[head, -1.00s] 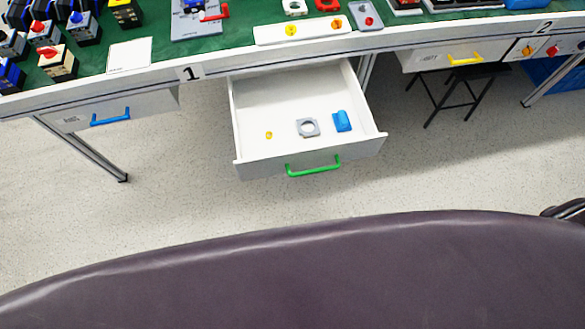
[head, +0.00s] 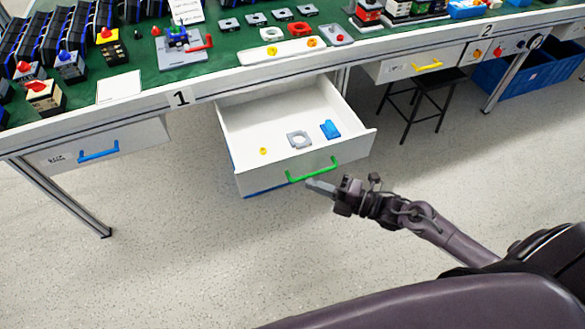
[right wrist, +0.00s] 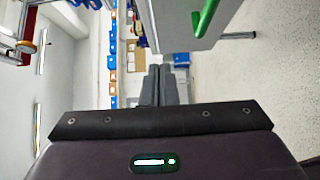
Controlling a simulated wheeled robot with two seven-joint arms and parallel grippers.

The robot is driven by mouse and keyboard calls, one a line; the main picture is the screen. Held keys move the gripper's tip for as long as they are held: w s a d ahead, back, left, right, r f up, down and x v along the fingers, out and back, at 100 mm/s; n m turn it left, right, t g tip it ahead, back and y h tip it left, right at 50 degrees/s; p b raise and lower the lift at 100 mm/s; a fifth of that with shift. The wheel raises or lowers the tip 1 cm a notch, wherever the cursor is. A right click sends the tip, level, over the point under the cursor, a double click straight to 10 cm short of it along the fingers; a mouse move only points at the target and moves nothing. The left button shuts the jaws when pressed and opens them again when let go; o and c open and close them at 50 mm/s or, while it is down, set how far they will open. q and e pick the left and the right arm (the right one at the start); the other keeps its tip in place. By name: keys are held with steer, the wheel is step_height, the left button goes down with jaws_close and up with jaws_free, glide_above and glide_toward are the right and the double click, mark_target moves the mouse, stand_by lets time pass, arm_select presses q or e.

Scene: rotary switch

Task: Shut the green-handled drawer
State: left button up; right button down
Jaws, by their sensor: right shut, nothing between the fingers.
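The green-handled drawer (head: 260,179) is pulled out under the table in the head view. Its green handle (head: 312,171) is on the front panel. Inside lie a small yellow piece (head: 263,151), a grey square ring (head: 299,139) and a blue block (head: 330,129). My right gripper (head: 312,186) is shut and empty, in front of the drawer by the handle; I cannot tell whether it touches. In the right wrist view the shut fingers (right wrist: 161,85) point ahead, with the green handle (right wrist: 207,18) at the upper right. My left gripper is not in view.
The green-topped table (head: 215,70) holds several switches and parts. A blue-handled drawer (head: 100,147) at left and a yellow-handled drawer (head: 415,66) at right look closed. A dark stool (head: 425,100) stands under the right side. The floor before the drawer is clear.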

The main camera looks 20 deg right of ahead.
mark_target(279, 162)
steer(key=w+a, duration=0.1)
steer(key=w, duration=0.1)
steer(key=w+a, duration=0.1)
steer(key=w, duration=0.1)
steer(key=w+a, duration=0.1)
steer(key=w, duration=0.1)
steer(key=shift+w+a, duration=0.1)
steer(key=shift+a, duration=0.2)
steer(key=shift+w, duration=0.5)
steer(key=shift+w, duration=0.1)
